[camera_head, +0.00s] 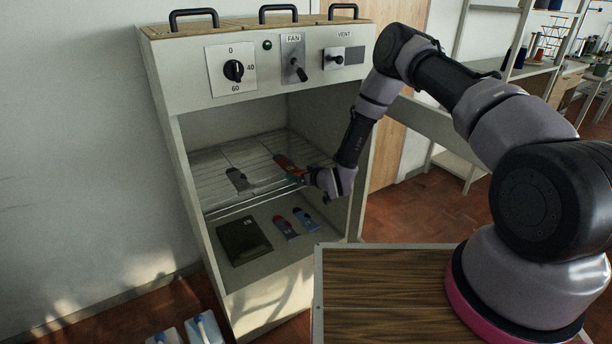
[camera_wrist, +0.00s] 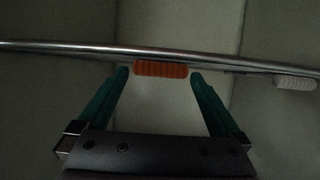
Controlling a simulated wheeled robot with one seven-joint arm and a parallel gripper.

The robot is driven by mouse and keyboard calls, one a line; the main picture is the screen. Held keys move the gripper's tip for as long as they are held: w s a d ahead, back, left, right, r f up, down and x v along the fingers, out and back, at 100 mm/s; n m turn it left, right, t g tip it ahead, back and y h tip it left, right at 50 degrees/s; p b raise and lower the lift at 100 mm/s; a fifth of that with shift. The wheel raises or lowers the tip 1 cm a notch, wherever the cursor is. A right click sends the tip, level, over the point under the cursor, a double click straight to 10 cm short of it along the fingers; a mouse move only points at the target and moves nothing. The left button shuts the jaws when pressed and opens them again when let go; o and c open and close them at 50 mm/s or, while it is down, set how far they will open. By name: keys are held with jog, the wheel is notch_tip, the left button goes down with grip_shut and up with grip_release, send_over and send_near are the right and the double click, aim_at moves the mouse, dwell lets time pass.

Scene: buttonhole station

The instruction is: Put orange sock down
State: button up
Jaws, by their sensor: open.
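The orange sock (camera_head: 286,163) lies on the wire rack (camera_head: 222,158) inside the open cabinet, toward the rack's right front. My gripper (camera_head: 305,177) is at the front edge of the rack, at the sock's near end. In the wrist view the ribbed orange end of the sock (camera_wrist: 161,69) sits between my two teal fingertips (camera_wrist: 159,76), just by the rack's metal front bar (camera_wrist: 90,48). The fingers are apart, with a small gap visible on each side of the sock. The sock's far part is hidden in the wrist view.
A grey sock (camera_head: 239,179) lies on the rack to the left; a pale ribbed end (camera_wrist: 295,83) shows at right in the wrist view. Below are a dark green flat item (camera_head: 243,241), a red-and-grey item (camera_head: 285,227) and a blue item (camera_head: 305,219). Cabinet walls enclose the rack.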

jog(key=v, duration=1.1)
jog(key=shift+s, duration=0.3)
jog(key=shift+d+r, duration=0.1)
jog(key=shift+d, duration=0.05)
